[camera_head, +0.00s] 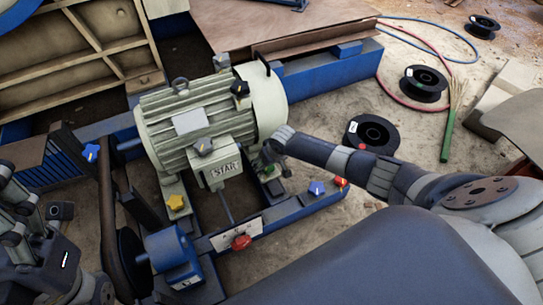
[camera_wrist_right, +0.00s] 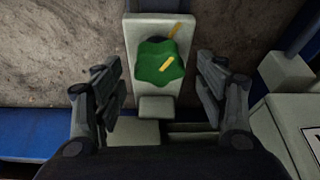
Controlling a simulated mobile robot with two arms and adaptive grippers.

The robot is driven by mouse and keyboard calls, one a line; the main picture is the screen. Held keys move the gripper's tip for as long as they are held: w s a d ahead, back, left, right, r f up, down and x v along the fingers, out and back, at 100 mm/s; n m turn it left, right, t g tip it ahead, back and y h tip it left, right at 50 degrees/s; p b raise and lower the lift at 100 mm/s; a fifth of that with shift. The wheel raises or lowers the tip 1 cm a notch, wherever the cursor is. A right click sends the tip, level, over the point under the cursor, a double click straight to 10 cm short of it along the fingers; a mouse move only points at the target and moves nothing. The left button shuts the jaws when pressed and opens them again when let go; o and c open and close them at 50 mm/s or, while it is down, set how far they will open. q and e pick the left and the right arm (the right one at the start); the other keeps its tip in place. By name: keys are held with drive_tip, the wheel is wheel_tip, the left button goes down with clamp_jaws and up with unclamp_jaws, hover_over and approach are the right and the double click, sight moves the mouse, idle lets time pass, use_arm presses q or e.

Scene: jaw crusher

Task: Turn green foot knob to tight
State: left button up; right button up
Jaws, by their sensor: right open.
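The green foot knob (camera_wrist_right: 158,64) sits on a pale foot plate (camera_wrist_right: 146,25) in the right wrist view. A yellow stripe on the knob slants up to the right. A second yellow mark (camera_wrist_right: 174,31) lies on the plate just above the knob. My right gripper (camera_wrist_right: 157,88) is open, with one finger on each side of the knob and a gap on both sides. In the head view my right gripper (camera_head: 270,154) is beside the right end of the motor (camera_head: 205,120) and mostly hides the knob. My left gripper (camera_head: 22,222) is at the left edge; its jaw state is unclear.
A grey box marked START (camera_head: 226,170) is on the motor's front. Black spools (camera_head: 372,134) and hoses lie on the floor at right.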

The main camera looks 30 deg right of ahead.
drive_tip(key=v, duration=1)
drive_tip(key=shift+s+r, duration=0.2)
drive_tip(key=shift+r, duration=0.15)
